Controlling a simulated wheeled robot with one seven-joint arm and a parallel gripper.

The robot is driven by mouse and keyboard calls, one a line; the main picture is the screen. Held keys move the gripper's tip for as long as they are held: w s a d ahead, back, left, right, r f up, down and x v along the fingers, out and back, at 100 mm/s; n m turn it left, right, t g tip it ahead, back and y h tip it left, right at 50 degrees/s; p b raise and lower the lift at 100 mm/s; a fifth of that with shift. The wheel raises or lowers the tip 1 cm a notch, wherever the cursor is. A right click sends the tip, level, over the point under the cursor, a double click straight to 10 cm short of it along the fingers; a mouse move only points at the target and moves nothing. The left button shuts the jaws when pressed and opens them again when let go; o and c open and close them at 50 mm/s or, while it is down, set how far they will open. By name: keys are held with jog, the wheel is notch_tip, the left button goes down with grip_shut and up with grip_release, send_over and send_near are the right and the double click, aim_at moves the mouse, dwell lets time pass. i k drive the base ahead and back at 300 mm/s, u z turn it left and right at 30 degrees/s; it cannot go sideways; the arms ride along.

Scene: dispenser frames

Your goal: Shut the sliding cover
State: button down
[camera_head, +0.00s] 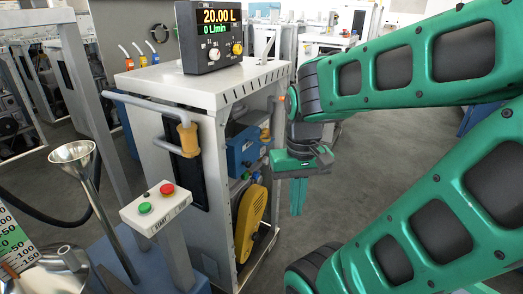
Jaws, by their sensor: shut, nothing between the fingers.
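A grey dispenser cabinet (228,98) stands in the middle. Its right side is open and shows a blue pump unit (243,150) and a yellow housing (250,222) inside. I cannot tell for certain which part is the sliding cover. A dark upright panel (186,178) with a yellow-orange handle (188,138) is on the cabinet's left-hand face. My gripper (298,212) is green, points down and is shut and empty. In the picture it is just right of the open side, apart from the handle. Whether it touches the cabinet's edge is unclear.
A display box (211,38) reading 20.00 L stands on top of the cabinet. At front left are a button box (155,207) with red and green buttons and a metal funnel (72,154). A grey rail (150,104) juts out leftward. Grey floor (352,165) is free behind my arm.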

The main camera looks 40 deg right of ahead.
aim_at(243, 151)
jog(key=u, duration=1.85)
jog(key=k, duration=1.3)
jog(key=z, duration=1.35)
jog(key=i, duration=0.5)
jog(key=u, duration=0.05)
